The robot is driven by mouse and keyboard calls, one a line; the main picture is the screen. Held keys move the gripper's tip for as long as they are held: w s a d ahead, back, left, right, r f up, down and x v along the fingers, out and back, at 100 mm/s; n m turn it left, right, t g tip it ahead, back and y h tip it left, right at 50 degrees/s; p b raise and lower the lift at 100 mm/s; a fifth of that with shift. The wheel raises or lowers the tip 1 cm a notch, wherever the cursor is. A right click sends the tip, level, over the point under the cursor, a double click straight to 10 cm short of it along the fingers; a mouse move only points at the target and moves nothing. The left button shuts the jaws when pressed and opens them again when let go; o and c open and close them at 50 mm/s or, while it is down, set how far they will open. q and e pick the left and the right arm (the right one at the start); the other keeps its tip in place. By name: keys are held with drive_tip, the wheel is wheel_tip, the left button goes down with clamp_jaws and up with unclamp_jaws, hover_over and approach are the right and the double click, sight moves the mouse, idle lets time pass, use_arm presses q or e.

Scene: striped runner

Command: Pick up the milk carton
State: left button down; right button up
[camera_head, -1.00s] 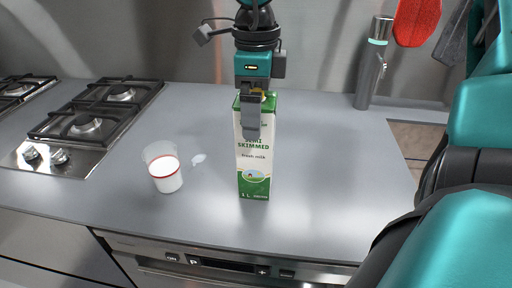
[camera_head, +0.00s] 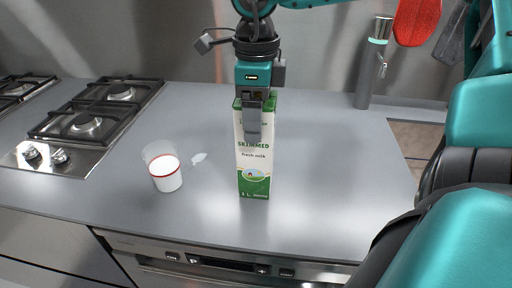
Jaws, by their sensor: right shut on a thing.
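The milk carton (camera_head: 254,160) is white and green, marked semi-skimmed fresh milk, and stands upright on the grey counter in the middle of the view. My right gripper (camera_head: 253,130) comes down from above and is shut on the top of the carton. Its finger covers part of the carton's upper front. I cannot tell whether the carton's base touches the counter. My left gripper is not in view.
A gas hob (camera_head: 92,122) is at the left. A metal cylinder (camera_head: 373,66) stands at the back right. The counter (camera_head: 330,170) right of the carton is clear.

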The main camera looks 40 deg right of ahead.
drive_tip(key=c, duration=0.6)
drive_tip(key=shift+o, duration=0.2)
drive_tip(key=shift+r, duration=0.1)
